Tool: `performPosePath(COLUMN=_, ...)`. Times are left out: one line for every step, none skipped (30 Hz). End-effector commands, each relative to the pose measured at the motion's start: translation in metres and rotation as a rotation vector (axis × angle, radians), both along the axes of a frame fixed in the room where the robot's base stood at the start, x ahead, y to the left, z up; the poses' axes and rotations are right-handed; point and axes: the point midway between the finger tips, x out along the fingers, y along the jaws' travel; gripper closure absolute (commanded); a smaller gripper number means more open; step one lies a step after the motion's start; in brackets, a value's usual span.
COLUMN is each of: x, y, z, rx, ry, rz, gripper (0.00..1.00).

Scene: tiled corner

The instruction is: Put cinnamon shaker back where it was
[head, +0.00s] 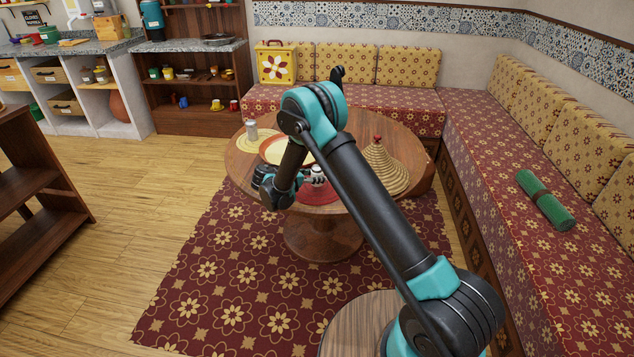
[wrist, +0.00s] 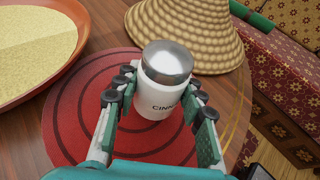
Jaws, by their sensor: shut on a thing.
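In the head view the shaker (head: 318,175) shows small beside my gripper (head: 305,180), over the red mat (head: 318,194) on the round wooden table (head: 240,172).
A woven cone lid (head: 385,170) stands right of the mat. A wide dish of pale grain (wrist: 35,45) lies left of it. Another shaker (head: 252,131) stands on a yellow mat (head: 245,143) at the table's far left. A cushioned bench (head: 480,130) runs behind and right.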

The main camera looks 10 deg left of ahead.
Motion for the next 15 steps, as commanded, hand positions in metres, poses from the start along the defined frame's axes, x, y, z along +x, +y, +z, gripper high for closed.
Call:
performPosePath(x=0.000, y=0.000, z=-0.008, rx=0.000, ry=0.000, rz=0.000, gripper=0.92)
performPosePath(x=0.001, y=0.000, z=-0.012, rx=0.000, ry=0.000, rz=0.000, gripper=0.92)
performPosePath(x=0.001, y=0.000, z=-0.018, rx=0.000, ry=0.000, rz=0.000, gripper=0.92)
performPosePath(x=0.000, y=0.000, z=-0.021, rx=0.000, ry=0.000, rz=0.000, gripper=0.92)
performPosePath(x=0.000, y=0.000, z=-0.024, rx=0.000, ry=0.000, rz=0.000, gripper=0.92)
performPosePath(x=0.000, y=0.000, z=-0.025, rx=0.000, ry=0.000, rz=0.000, gripper=0.92)
performPosePath(x=0.000, y=0.000, z=-0.026, rx=0.000, ry=0.000, rz=0.000, gripper=0.92)
performPosePath(x=0.000, y=0.000, z=-0.026, rx=0.000, ry=0.000, rz=0.000, gripper=0.92)
performPosePath(x=0.000, y=0.000, z=-0.025, rx=0.000, ry=0.000, rz=0.000, gripper=0.92)
performPosePath(x=0.000, y=0.000, z=-0.025, rx=0.000, ry=0.000, rz=0.000, gripper=0.92)
performPosePath(x=0.000, y=0.000, z=-0.025, rx=0.000, ry=0.000, rz=0.000, gripper=0.92)
performPosePath(x=0.000, y=0.000, z=-0.025, rx=0.000, ry=0.000, rz=0.000, gripper=0.92)
performPosePath(x=0.000, y=0.000, z=-0.026, rx=0.000, ry=0.000, rz=0.000, gripper=0.92)
performPosePath(x=0.000, y=0.000, z=-0.026, rx=0.000, ry=0.000, rz=0.000, gripper=0.92)
performPosePath(x=0.000, y=0.000, z=-0.027, rx=0.000, ry=0.000, rz=0.000, gripper=0.92)
